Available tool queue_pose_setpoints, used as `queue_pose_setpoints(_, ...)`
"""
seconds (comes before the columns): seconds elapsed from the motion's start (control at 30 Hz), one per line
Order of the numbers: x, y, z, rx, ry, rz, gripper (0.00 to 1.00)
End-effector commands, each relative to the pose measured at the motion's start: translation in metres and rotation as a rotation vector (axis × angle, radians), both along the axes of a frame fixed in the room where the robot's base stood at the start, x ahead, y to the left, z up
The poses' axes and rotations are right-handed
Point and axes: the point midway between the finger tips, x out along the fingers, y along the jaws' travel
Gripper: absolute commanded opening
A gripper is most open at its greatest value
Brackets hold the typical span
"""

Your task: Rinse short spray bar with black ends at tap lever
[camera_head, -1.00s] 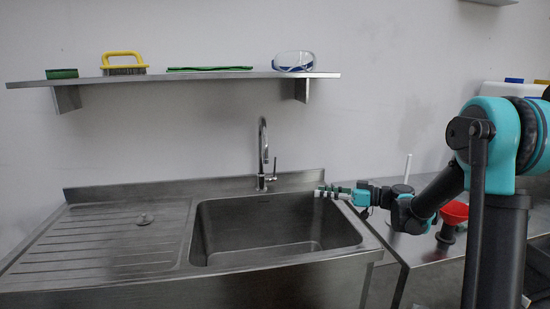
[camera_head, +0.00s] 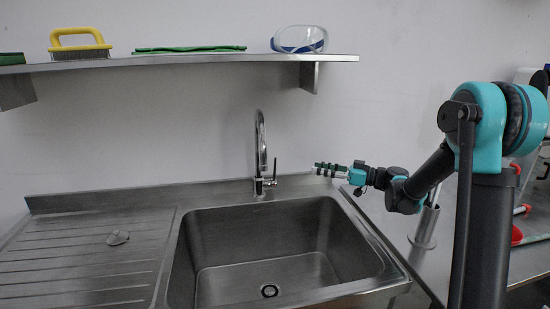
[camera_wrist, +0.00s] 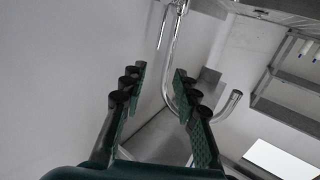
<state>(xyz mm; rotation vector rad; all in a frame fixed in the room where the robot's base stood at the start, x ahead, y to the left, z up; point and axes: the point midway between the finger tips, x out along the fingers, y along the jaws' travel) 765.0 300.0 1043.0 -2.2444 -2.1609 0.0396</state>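The tap (camera_head: 261,140) stands at the back of the steel sink, with its slim lever (camera_head: 274,170) upright on the right of its base. My gripper (camera_head: 320,168) is to the right of the tap, over the sink's back right corner and apart from the lever. In the wrist view its two fingers (camera_wrist: 160,72) stand wide apart with nothing visible between them. The curved tap pipe (camera_wrist: 170,85) shows beyond them, upside down, with the thin lever (camera_wrist: 163,28) near the top. I do not see the short spray bar with black ends in either current view.
The sink basin (camera_head: 215,240) is empty, with a ribbed drainboard (camera_head: 80,265) to its left. A metal cylinder (camera_head: 427,228) stands right of the sink.

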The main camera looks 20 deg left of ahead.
Motion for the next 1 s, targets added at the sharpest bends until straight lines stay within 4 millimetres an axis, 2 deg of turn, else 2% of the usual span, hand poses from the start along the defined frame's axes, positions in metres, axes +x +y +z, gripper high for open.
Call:
queue_pose_setpoints(0.17, 0.0, 0.005, 0.0, 0.0, 0.0, 0.001, 0.3)
queue_pose_setpoints(0.27, 0.0, 0.016, 0.0, 0.0, 0.0, 0.002, 0.3)
queue_pose_setpoints(0.8, 0.003, 0.121, 0.0, 0.0, 0.0, 0.004, 0.3)
queue_pose_setpoints(1.0, 0.005, 0.154, 0.0, 0.0, 0.0, 0.003, 0.3)
